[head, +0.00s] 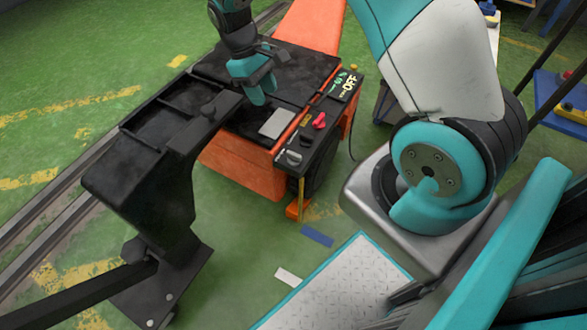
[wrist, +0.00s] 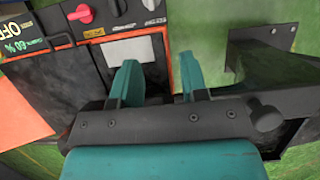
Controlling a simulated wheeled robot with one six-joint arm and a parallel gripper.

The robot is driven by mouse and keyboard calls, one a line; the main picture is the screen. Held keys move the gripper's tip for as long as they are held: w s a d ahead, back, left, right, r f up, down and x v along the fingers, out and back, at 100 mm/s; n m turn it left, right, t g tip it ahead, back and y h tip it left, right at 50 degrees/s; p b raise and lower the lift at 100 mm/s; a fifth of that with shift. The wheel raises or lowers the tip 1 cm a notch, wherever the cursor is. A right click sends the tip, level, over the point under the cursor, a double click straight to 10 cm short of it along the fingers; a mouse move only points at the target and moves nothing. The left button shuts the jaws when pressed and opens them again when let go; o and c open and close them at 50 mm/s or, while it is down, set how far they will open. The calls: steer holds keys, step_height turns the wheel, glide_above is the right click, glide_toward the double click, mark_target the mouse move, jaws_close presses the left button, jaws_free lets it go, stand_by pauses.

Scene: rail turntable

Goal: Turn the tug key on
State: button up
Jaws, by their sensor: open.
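The orange tug (head: 240,165) has a black control strip along its right side. The strip carries a display (head: 348,86) reading OFF, a red knob (head: 319,121), a black knob (head: 306,138) and a grey knob (head: 293,157). I cannot tell which is the key. In the wrist view the red knob (wrist: 82,13) is at the top left, the display (wrist: 15,40) at the left edge. My gripper (head: 262,92) is open and empty above the tug's black deck, left of the strip. In the wrist view its fingers (wrist: 160,78) are apart, below the knobs, touching none.
A light grey plate (head: 277,123) lies on the deck beside the knobs. A black tow-arm-like post (head: 150,180) stands at the left front. A rail (head: 60,205) runs along the left floor. Green floor lies open in front of the tug.

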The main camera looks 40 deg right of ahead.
steer(key=b, duration=0.1)
glide_toward(294, 154)
steer(key=shift+g, duration=0.4)
steer(key=b+x, duration=0.1)
steer(key=x, duration=0.2)
steer(key=b+x, duration=0.1)
steer(key=x, duration=0.2)
steer(key=b+x, duration=0.2)
steer(key=x, duration=0.1)
steer(key=shift+w+f, duration=0.35)
jaws_close()
